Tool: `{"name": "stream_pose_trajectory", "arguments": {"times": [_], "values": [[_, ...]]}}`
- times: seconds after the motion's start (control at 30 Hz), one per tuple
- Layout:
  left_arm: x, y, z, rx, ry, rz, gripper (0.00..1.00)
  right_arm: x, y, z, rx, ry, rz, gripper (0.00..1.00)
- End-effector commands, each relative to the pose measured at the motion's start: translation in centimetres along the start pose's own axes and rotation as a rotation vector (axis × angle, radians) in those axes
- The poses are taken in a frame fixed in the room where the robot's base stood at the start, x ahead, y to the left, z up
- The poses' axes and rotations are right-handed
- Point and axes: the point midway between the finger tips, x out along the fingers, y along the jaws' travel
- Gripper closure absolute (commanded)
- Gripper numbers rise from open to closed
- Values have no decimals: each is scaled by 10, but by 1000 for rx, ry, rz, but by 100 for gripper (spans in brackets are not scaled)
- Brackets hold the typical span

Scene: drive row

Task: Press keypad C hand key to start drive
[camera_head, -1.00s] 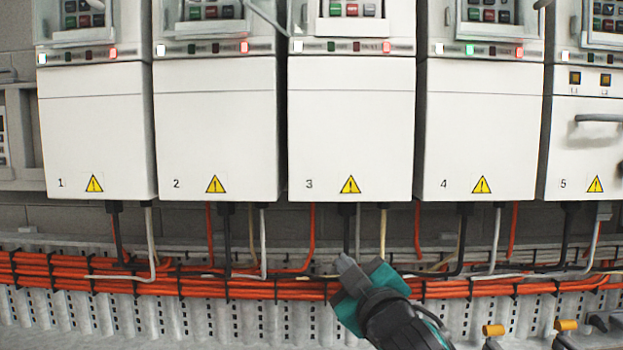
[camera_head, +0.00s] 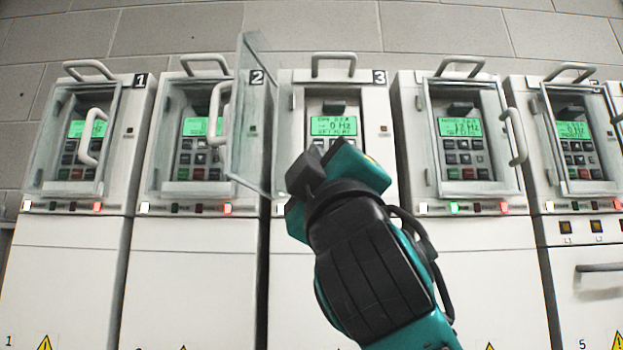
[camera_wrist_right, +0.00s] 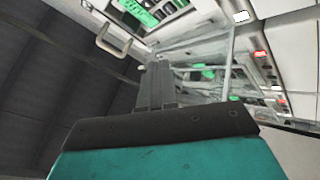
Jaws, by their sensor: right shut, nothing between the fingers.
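No keypad letter C is legible. The cabinet marked 3 (camera_head: 379,78) has its clear cover (camera_head: 252,125) swung open to the left. Its keypad's green display (camera_head: 334,126) is lit and seems to read 0 Hz. Most keys below it are hidden behind my right gripper, so I cannot make out a hand key. My right gripper (camera_head: 304,172) is shut and empty, in front of cabinet 3, its tips at the lower left of the keypad in the picture. In the right wrist view its dark fingers (camera_wrist_right: 156,82) point toward the cabinets. My left gripper is not in view.
Keypads 1 (camera_head: 76,129), 2 (camera_head: 200,126), 4 (camera_head: 460,127) and 5 (camera_head: 572,130) sit behind closed clear covers with protruding handles. The open cover stands left of my gripper. Cabinet 4 has a green lamp (camera_head: 454,208) lit.

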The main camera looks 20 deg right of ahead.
Motion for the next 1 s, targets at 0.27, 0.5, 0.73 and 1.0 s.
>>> {"name": "stream_pose_trajectory", "arguments": {"times": [0.27, 0.5, 0.73, 1.0], "values": [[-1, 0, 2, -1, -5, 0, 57, -1, 20, -10, -19, 6, 41, 100], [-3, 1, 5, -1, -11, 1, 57, -1, 19, -9, -18, 6, 40, 100], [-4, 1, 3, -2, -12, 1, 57, 10, 13, -2, -20, 3, 38, 100], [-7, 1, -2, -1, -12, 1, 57, 38, -5, 18, -21, 1, 39, 100]]}}
